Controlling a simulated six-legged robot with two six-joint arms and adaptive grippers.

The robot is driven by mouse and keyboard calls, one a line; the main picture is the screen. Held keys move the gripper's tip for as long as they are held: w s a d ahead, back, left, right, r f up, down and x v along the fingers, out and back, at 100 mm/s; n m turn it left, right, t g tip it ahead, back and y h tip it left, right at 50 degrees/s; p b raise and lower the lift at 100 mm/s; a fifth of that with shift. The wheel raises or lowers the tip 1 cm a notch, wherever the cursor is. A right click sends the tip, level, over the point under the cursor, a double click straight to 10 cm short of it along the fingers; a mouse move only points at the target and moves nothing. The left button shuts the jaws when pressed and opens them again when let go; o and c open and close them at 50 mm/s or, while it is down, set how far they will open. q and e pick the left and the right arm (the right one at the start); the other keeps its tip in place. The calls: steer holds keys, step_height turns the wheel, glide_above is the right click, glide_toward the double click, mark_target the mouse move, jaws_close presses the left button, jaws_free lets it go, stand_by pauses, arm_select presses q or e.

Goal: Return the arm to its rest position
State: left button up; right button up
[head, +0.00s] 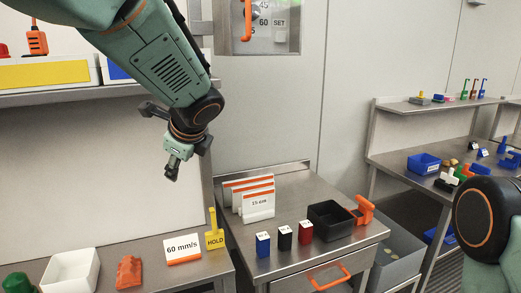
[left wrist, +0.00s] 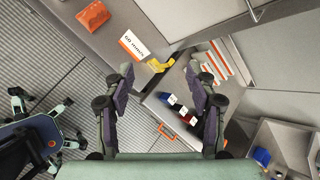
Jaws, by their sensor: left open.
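My left gripper (head: 173,172) hangs in the air in the head view, above the left bench and the gap beside the steel cabinet. In the left wrist view its two dark fingers (left wrist: 160,88) stand wide apart with nothing between them. Its arm comes in from the upper left and reaches downward. Part of my right arm (head: 487,215) shows at the right edge of the head view; its gripper is out of the picture.
The left bench holds a white bin (head: 70,270), an orange packet (head: 129,271), a 60 mm/s sign (head: 183,250) and a yellow HOLD marker (head: 214,232). The cabinet carries blue (head: 263,245), black (head: 285,238) and red (head: 306,231) blocks and a black tray (head: 331,220). A shelf (head: 130,90) is behind.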

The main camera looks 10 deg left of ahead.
arm_select(q)
steer(key=s+d+f+n+h+b, duration=0.25)
steer(key=f+n, duration=0.25)
steer(key=f, duration=0.5)
steer(key=s+d+f+n+h+b, duration=0.15)
steer(key=s+f+n, duration=0.25)
steer(key=f, duration=0.7)
steer(key=s+d+f+n+h+b, duration=0.25)
steer(key=f+n, duration=0.25)
steer(key=f, duration=0.5)
steer(key=s+a+f+n+g+b, duration=0.1)
steer(key=s+f+b, duration=0.3)
steer(key=s+f, duration=0.6)
steer(key=s+a+f+n+g+y+b, duration=0.1)
steer(key=s+f+b, duration=0.4)
steer(key=s+f, duration=0.5)
steer(key=s+a+f+n+g+b, duration=0.2)
steer(key=s+f+n+g+b, duration=0.2)
steer(key=s+f, duration=0.6)
steer(key=s, duration=0.3)
steer(key=shift+a+f+g, duration=0.3)
steer(key=shift+g, duration=0.1)
